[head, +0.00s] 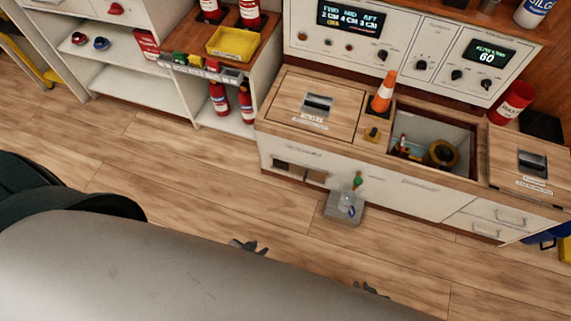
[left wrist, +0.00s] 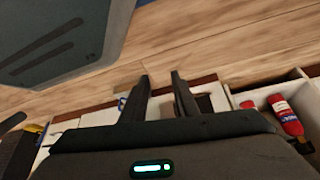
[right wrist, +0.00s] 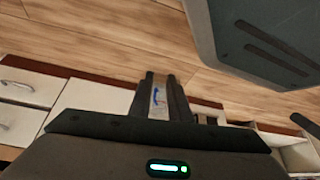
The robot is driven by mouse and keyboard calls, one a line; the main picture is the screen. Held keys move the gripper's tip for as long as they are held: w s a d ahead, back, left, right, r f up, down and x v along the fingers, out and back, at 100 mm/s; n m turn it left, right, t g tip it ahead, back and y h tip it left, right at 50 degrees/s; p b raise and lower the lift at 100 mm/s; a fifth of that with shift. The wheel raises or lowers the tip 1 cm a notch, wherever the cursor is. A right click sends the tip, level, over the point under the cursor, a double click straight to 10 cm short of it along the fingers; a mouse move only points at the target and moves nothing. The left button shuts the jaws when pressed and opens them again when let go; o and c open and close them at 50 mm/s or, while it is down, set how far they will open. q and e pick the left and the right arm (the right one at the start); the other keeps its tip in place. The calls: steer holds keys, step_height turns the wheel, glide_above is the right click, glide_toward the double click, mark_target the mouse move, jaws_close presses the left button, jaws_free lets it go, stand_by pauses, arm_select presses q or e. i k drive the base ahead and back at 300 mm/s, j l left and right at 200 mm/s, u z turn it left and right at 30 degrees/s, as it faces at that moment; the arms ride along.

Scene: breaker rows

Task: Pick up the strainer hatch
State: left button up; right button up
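Two wooden hatch lids lie on the bench top in the head view. The left hatch lid (head: 340,94) and the right hatch lid (head: 512,150) each have a dark recessed handle and a small label; I cannot read with certainty which is the strainer hatch. Between them is an open compartment (head: 400,118) with a round black and yellow part (head: 441,153) inside. My left gripper (head: 249,248) is open and empty, low before the bench; its parted fingers show in the left wrist view (left wrist: 161,78). My right gripper (head: 371,289) is open and empty, also away from the lids (right wrist: 160,76).
An orange cone (head: 384,92) stands between the left lid and the opening. A red can (head: 511,103) stands behind the right lid. The wooden floor (head: 170,180) before the bench is otherwise mostly clear.

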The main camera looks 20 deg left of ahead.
mark_target(519, 162)
steer(key=u, duration=0.4)
steer(key=z, duration=1.65)
steer(key=i+l+u, duration=0.1)
steer(key=u, duration=0.35)
steer(key=l+u, duration=0.15)
steer(key=u, duration=0.3)
steer(key=i+l+u, duration=0.1)
steer(key=u, duration=0.3)
steer(key=l+u, duration=0.25)
steer(key=l, duration=0.4)
steer(key=l+u, duration=0.3)
steer(key=l, duration=0.4)
steer(key=k+l+u, duration=0.1)
steer(key=l+u, duration=0.15)
steer(key=l, duration=0.9)
steer(key=k+l, duration=0.15)
steer(key=l, duration=0.85)
steer(key=k+u, duration=0.05)
